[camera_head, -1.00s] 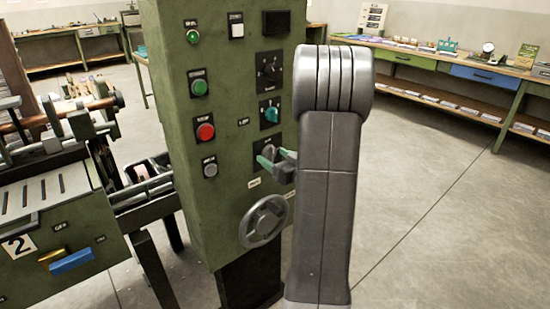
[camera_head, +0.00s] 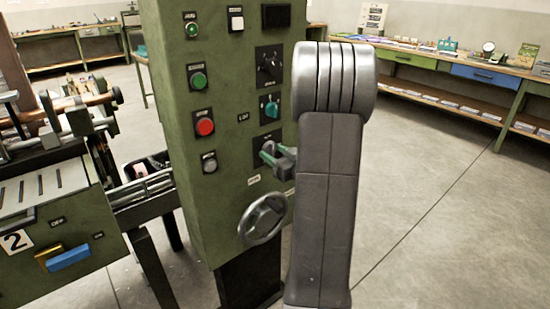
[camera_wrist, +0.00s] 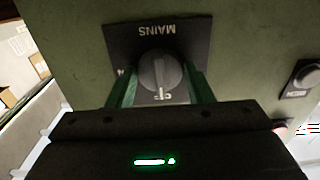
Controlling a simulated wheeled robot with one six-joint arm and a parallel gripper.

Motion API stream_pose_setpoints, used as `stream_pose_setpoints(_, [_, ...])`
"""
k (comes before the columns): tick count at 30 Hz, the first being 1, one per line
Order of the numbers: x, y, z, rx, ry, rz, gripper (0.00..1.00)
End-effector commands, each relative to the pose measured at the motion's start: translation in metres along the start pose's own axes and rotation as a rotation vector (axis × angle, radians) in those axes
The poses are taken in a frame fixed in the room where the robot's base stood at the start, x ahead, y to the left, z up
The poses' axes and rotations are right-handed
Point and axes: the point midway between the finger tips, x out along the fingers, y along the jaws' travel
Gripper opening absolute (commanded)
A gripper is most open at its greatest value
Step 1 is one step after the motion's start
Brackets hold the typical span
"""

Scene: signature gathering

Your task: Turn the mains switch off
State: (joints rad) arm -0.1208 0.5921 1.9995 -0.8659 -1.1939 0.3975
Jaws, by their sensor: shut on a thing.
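The mains switch is a dark round knob (camera_wrist: 158,68) on a black plate marked MAINS, upside down in the wrist view. My gripper (camera_wrist: 160,84) has its green fingers on both sides of the knob and is shut on it. Some small lettering sits by the knob, partly hidden by the gripper. In the head view my gripper (camera_head: 272,154) is at the lowest switch plate (camera_head: 258,140) on the green cabinet (camera_head: 222,190); the knob itself is hidden there.
A teal knob (camera_head: 270,108) and a black selector (camera_head: 268,66) sit above. A handwheel (camera_head: 262,220) is below. Green (camera_head: 199,80) and red (camera_head: 205,127) buttons are to the left. A grey arm link of mine hides the cabinet's right side. Open floor (camera_head: 440,190) lies right.

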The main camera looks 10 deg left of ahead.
Motion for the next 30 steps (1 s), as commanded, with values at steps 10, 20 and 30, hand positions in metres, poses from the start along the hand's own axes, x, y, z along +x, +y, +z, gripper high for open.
stream_pose_setpoints(10, [0.000,0.000,0.000,-0.004,-0.001,0.000,0.64])
stream_pose_setpoints(20, [-0.001,0.000,0.000,-0.003,-0.001,0.000,0.68])
stream_pose_setpoints(30, [-0.048,0.002,-0.001,-0.003,-0.002,0.005,0.68])
